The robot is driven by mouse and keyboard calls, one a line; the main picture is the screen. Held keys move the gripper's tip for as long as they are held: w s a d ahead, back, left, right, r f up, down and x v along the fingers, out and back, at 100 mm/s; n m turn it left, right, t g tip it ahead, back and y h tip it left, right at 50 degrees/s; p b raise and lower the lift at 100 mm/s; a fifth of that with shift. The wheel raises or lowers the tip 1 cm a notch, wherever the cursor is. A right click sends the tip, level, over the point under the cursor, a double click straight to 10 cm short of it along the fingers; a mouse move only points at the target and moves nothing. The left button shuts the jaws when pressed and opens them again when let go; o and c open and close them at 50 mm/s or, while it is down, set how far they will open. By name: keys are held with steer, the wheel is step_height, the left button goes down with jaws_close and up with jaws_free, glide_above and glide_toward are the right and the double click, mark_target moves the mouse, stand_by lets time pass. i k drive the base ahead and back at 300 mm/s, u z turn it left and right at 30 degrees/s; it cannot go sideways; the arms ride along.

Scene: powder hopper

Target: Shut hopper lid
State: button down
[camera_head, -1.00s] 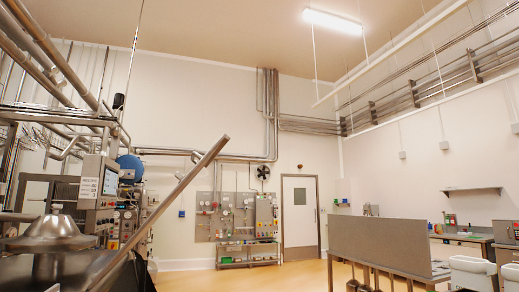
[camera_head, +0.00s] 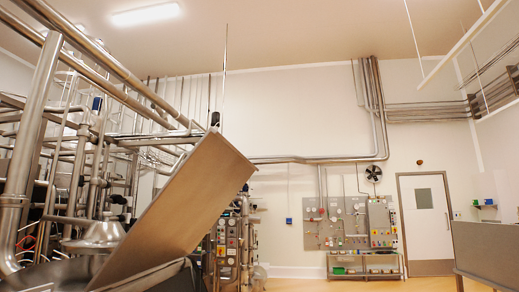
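The hopper lid (camera_head: 178,213) is a flat brown-grey metal panel. It stands open, tilted up to the right, in the lower left of the head view. Its lower edge meets the dark hopper rim (camera_head: 150,277) at the bottom. A shiny metal cone (camera_head: 97,236) shows to the left of the lid, partly hidden behind it. My gripper is not in view.
Steel pipes and a frame (camera_head: 85,160) fill the left side behind the hopper. A control panel (camera_head: 228,245) stands behind the lid. A wall board with a bench (camera_head: 350,225), a white door (camera_head: 427,215) and a grey panel (camera_head: 490,250) are farther right. Open floor lies between.

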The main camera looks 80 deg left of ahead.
mark_target(179, 216)
steer(key=u, duration=0.05)
steer(key=i, duration=0.5)
steer(key=u, duration=2.65)
